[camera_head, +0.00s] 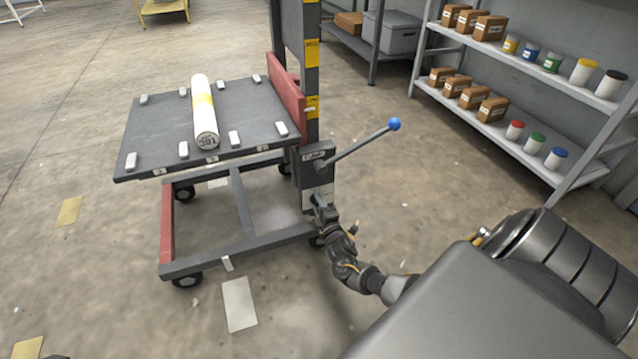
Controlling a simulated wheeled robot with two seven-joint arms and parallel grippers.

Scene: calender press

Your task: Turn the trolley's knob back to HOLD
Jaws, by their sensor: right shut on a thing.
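The trolley has a dark grey platform (165,125), a red-and-grey wheeled frame and a grey post with yellow labels. A grey control box (313,165) is on the post's near right side. A lever with a blue ball end (393,124) sticks out from the box up to the right. My right gripper (321,207) is at the lower part of the box, shut on the knob there. The gripper hides the knob, so I cannot tell its setting. My left gripper is not in view.
Shelves (520,70) with cartons and several jars stand at the right. A grey bin (391,31) sits on a low rack at the back. A yellow stand (163,8) is far at the top left. The floor left of the trolley is mostly clear.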

